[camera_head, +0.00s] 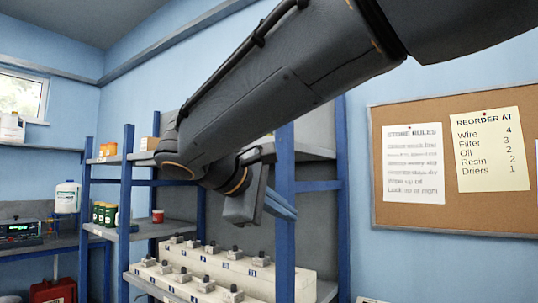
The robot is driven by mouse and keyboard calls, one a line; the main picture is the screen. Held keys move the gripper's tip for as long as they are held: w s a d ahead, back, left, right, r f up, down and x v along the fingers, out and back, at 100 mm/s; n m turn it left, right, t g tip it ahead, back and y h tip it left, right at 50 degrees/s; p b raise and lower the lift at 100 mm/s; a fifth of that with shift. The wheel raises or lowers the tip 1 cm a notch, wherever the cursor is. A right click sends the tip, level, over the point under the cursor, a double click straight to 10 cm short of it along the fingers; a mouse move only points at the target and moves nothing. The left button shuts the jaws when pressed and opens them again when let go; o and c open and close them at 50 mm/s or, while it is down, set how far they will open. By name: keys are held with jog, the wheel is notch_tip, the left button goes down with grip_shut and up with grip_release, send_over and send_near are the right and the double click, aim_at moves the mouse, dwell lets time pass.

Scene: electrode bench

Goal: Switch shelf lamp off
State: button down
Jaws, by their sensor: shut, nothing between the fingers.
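I can make out no shelf lamp and no switch for one; my arm covers part of the blue-framed shelf rack (126,185). My gripper (243,207) is the dark blocky end of my arm, in front of the rack and above its lower shelf. It is shut and seems to hold nothing. Its fingertips are not clearly seen, and I cannot tell whether it touches anything.
A stepped white stand (215,262) with several dark-knobbed pieces fills the lower shelf. Green containers (105,214) and a red can (158,216) stand left. A corkboard (455,215) hangs right. A side bench (65,246) bears an instrument (20,230) and white bottle (67,197).

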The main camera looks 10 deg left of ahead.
jog(key=s+a+r+t, duration=0.1)
jog(key=s+a+r, duration=0.2)
jog(key=r, duration=0.5)
jog(key=s+a+r+m+t, duration=0.1)
jog(key=s+a+r+t, duration=0.1)
jog(key=s+r, duration=0.3)
jog(key=s+a+r+t, duration=0.2)
jog(key=s+a+r, duration=0.2)
jog(key=r, duration=0.7)
jog(key=shift+s+r+h, duration=0.2)
jog(key=shift+s+h, duration=0.2)
jog(key=shift+s, duration=0.2)
jog(key=shift+w, duration=0.1)
jog(key=p+x, duration=0.4)
jog(key=x, duration=1)
jog(key=shift+r, duration=0.2)
jog(key=shift+a, duration=0.1)
jog(key=r+b+v, duration=0.1)
jog(key=b+v, duration=0.1)
jog(key=v, duration=1.1)
jog(key=shift+s+r, duration=0.3)
jog(key=shift+s, duration=0.05)
